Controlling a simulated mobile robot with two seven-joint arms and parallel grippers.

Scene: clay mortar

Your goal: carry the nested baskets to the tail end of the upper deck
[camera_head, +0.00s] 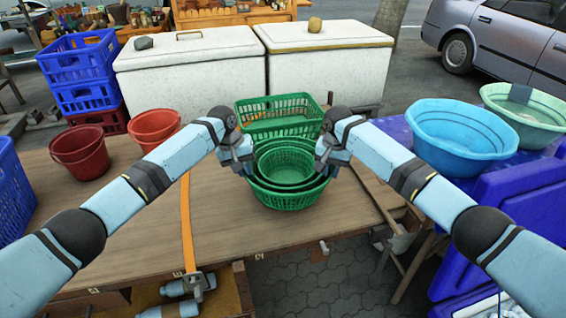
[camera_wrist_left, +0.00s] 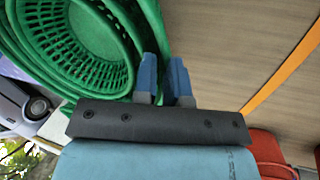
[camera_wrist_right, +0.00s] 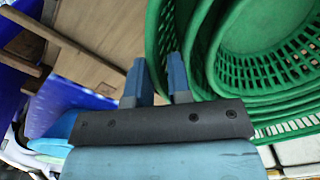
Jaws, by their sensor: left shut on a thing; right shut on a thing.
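The nested green round baskets (camera_head: 287,196) sit one inside another near the front edge of the wooden deck (camera_head: 140,225). My left gripper (camera_head: 247,164) is at their left side and my right gripper (camera_head: 326,162) at their right side. In the left wrist view the blue fingers (camera_wrist_left: 166,80) close on the rim of the baskets (camera_wrist_left: 75,45). In the right wrist view the fingers (camera_wrist_right: 158,80) close on the opposite rim of the baskets (camera_wrist_right: 265,60). Whether the baskets touch the deck is hard to tell.
A rectangular green basket (camera_head: 280,115) stands just behind the nested ones. Two red buckets (camera_head: 80,150) (camera_head: 155,127) stand at the back left. An orange strap (camera_head: 187,225) crosses the deck. Blue (camera_head: 460,135) and pale green (camera_head: 525,112) basins stand at the right. Bare deck lies left of the baskets.

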